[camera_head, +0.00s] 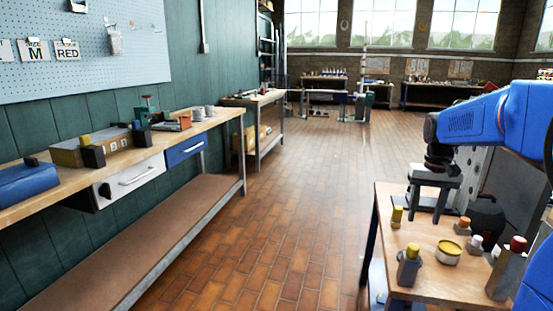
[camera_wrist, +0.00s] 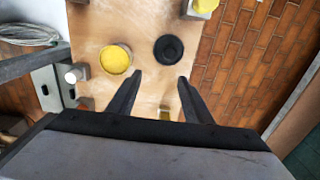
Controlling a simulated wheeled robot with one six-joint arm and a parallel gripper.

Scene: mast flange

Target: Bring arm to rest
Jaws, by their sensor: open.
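My blue arm (camera_head: 480,120) reaches in from the right, over a small wooden table (camera_head: 432,280). My gripper (camera_head: 427,217) points down over the table's far part. It also shows in the wrist view (camera_wrist: 160,78), with its two dark fingers apart and nothing between them. In the wrist view a yellow round tin (camera_wrist: 115,58) lies to the left of the fingers and a black round disc (camera_wrist: 169,49) lies ahead of them. How far the fingertips are above the tabletop is hard to tell.
On the table stand a yellow-topped grey block (camera_head: 409,266), a yellow peg (camera_head: 397,216) and a red-topped grey block (camera_head: 506,273). A long workbench (camera_head: 60,187) with boxes and tools runs along the left wall. The tiled floor (camera_head: 270,230) between is clear.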

